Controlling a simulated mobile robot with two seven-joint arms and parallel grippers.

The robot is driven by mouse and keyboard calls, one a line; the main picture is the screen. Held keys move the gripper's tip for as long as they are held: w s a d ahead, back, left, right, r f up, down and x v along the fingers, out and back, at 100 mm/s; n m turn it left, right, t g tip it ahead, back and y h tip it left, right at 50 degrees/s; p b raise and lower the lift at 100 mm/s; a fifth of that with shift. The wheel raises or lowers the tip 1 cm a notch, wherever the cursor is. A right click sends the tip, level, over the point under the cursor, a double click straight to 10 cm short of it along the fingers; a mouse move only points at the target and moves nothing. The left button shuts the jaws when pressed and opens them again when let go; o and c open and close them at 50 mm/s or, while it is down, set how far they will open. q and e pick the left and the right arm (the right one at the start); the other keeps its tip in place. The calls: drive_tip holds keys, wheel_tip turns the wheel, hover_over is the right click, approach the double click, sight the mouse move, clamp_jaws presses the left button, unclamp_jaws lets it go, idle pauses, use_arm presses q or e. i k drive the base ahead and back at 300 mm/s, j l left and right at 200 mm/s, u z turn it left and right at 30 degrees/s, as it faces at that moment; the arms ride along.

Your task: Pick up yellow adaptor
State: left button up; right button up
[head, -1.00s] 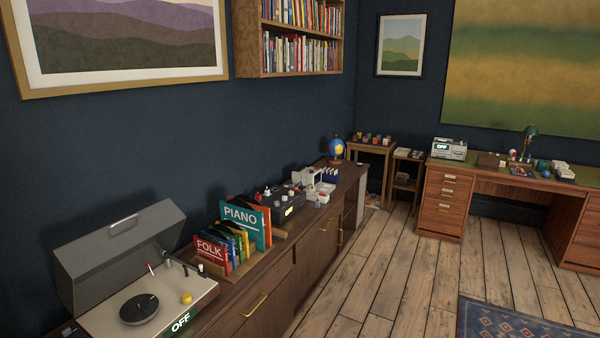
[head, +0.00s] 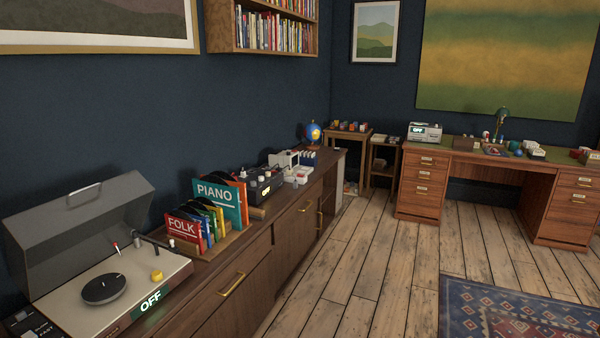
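A small yellow piece, which looks like the yellow adaptor (head: 157,275), sits on the right part of the cream record player deck (head: 125,308). The record player's grey lid (head: 75,230) stands open behind it, and its front label reads OFF. A black platter (head: 104,289) lies to the left of the yellow piece. The player stands on the near end of a long wooden sideboard. Neither of my grippers shows in the head view.
A rack of records with FOLK (head: 185,228) and PIANO (head: 217,194) dividers stands just beyond the player. Further along are a black device (head: 259,182) and a globe (head: 312,133). The wooden floor (head: 350,270) right of the sideboard is clear up to a patterned rug (head: 515,308).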

sight(156, 275)
drive_tip(key=u, duration=1.25)
